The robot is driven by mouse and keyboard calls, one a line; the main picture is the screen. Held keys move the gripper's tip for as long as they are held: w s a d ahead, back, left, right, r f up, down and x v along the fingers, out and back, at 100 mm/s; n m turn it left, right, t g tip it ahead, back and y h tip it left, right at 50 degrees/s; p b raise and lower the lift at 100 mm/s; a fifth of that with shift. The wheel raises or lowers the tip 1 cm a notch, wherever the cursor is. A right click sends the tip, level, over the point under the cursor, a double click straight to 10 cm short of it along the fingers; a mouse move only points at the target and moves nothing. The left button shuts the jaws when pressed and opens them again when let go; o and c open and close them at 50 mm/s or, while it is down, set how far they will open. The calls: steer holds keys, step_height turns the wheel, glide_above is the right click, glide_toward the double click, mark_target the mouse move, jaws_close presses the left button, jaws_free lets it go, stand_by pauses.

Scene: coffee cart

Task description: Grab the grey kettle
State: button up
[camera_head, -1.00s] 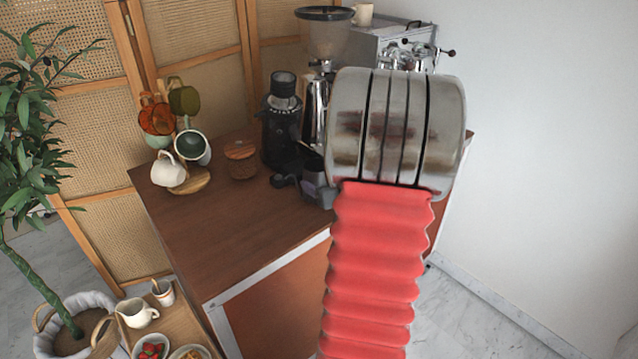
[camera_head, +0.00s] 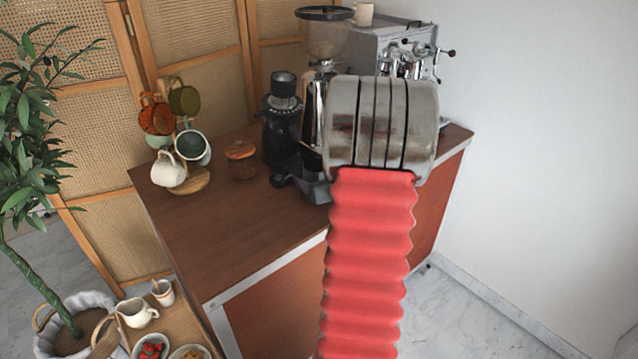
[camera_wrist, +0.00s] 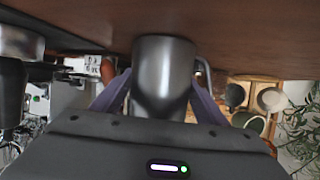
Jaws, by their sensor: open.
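The grey kettle (camera_wrist: 163,75) is a dark metallic cylinder in the middle of the wrist view, with a thin handle (camera_wrist: 206,72) on its right side. My gripper (camera_wrist: 160,92) is open, with one purplish finger (camera_wrist: 110,95) to the left of the kettle and the other (camera_wrist: 207,108) to its right. The kettle sits between the fingers; I cannot tell whether either touches it. In the head view my own arm blocks the kettle and most of the gripper.
The wooden counter (camera_head: 205,225) holds a mug tree with a white mug (camera_head: 168,170), a lidded jar (camera_head: 241,160), a black grinder (camera_head: 281,125) and an espresso machine (camera_head: 395,50). A low tray stand (camera_head: 185,325) and a potted plant (camera_head: 70,335) are at left. The counter's front left is clear.

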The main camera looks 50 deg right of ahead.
steer(key=shift+c, duration=0.3)
steer(key=shift+r, duration=0.1)
steer(key=c, duration=1)
step_height(320, 180, up, 10)
stand_by(0.4)
